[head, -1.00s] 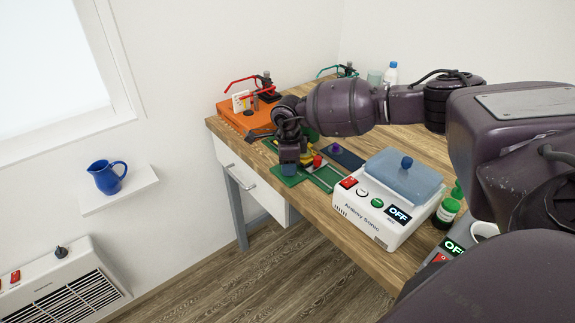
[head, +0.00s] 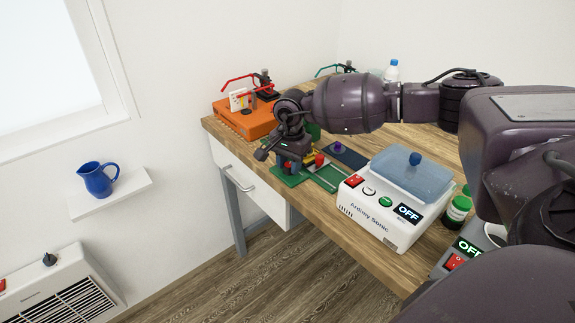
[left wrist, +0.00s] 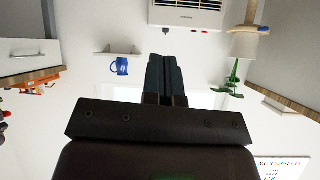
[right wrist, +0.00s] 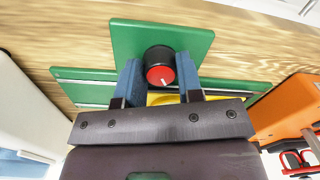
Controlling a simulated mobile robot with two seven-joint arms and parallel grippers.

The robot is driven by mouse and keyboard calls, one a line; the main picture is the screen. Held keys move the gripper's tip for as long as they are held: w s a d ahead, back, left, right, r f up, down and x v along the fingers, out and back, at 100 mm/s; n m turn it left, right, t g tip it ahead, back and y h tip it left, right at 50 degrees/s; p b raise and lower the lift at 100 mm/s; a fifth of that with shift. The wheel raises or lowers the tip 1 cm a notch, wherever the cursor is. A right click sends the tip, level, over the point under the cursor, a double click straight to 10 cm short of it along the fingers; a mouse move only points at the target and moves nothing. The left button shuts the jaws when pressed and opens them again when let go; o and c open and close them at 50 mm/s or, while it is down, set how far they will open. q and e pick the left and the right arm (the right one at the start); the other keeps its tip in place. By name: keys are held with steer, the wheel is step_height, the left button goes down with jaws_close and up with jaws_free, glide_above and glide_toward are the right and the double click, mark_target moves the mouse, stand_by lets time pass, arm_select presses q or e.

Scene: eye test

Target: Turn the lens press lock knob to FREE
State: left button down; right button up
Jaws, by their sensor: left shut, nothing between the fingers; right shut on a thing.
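The lens press is a green base (head: 291,180) with yellow parts on the wooden bench; a red knob (head: 319,160) shows there in the head view. In the right wrist view, a black knob with a red cap and white pointer line (right wrist: 160,68) stands on a green plate (right wrist: 190,38). My right gripper (right wrist: 159,80) is shut on this knob, one blue finger on each side; in the head view it (head: 287,166) is over the press and hides part of it. No FREE marking is readable. My left gripper (left wrist: 166,72) is shut and empty, away from the bench.
A white cleaner box (head: 372,222) with an OFF display stands right of the press. A dark plate with a purple knob (head: 337,147) lies behind. An orange box (head: 240,121) stands at the far left. A blue jug (head: 98,180) sits on a wall shelf.

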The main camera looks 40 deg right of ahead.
steer(key=shift+n+b, duration=0.55)
steer(key=shift+n, duration=1.05)
steer(key=o, duration=0.6)
steer(key=shift+o, duration=0.2)
step_height(320, 180, up, 11)
steer(key=shift+s+p, duration=0.15)
steer(key=shift+p, duration=0.3)
steer(key=shift+d, duration=0.1)
